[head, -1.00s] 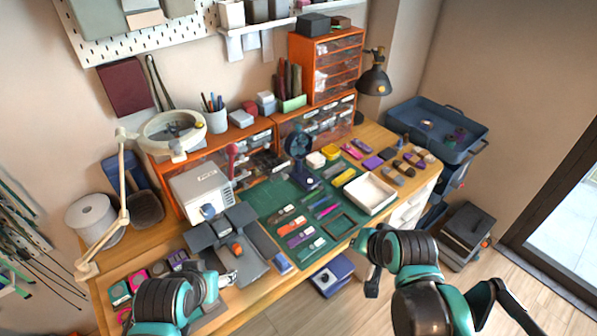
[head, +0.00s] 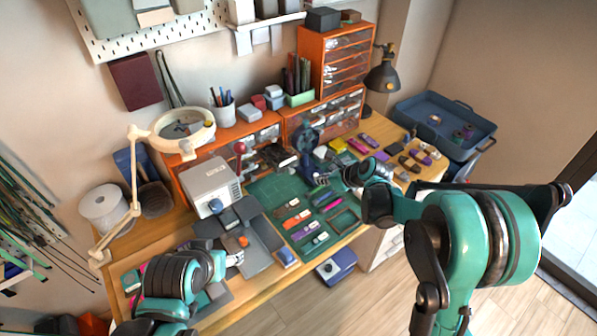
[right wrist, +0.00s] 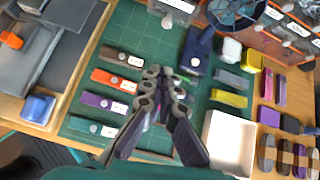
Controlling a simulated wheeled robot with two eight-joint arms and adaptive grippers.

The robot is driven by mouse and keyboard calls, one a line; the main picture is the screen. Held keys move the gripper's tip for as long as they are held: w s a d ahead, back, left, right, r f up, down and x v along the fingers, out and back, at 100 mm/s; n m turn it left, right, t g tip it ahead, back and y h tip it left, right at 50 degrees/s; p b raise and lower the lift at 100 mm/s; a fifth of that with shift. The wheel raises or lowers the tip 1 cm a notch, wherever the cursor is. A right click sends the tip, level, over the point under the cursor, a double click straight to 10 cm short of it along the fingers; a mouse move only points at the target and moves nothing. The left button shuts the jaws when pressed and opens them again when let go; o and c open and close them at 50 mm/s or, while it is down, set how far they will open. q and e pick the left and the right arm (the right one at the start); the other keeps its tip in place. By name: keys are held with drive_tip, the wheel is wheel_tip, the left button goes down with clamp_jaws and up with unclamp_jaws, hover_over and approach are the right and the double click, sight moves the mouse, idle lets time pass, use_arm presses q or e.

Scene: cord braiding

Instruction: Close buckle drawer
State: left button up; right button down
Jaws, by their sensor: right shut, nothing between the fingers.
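The orange drawer cabinets (head: 285,115) stand along the back of the bench, with small clear-fronted drawers. One low drawer (head: 283,158) seems pulled out over the back of the green mat, with dark contents. A clear labelled drawer front (right wrist: 172,8) also shows at the top edge of the right wrist view. I cannot read which drawer holds buckles. My right gripper (head: 326,180) is shut and empty above the mat, in front of the drawers and apart from them. Its fingers (right wrist: 165,78) point toward the drawer side. My left gripper (head: 236,258) is at the front left by a grey tray; its fingers are too small to judge.
A dark blue round-headed device (head: 307,140) stands between my right gripper and the cabinets. A white tray (right wrist: 229,140) and several cord bundles lie to the right. Labelled strips lie on the green mat (head: 280,190). A grey machine (head: 212,185) stands left.

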sight(279, 155)
drive_tip(key=w+a+f+m+b, duration=0.1)
drive_tip(key=w+a+f+b, duration=0.3)
drive_tip(key=w+a+f, duration=0.3)
drive_tip(key=shift+w+a+f+b, duration=0.3)
drive_tip(key=shift+w+b, duration=0.1)
drive_tip(key=shift+w, duration=0.85)
drive_tip(key=w+a, duration=0.2)
drive_tip(key=w, duration=0.1)
drive_tip(key=w+a+p, duration=0.1)
drive_tip(key=w+a, duration=0.1)
drive_tip(key=w, duration=0.1)
drive_tip(key=w+a, duration=0.3)
drive_tip(key=shift+w+r, duration=0.1)
drive_tip(key=shift+w, duration=0.3)
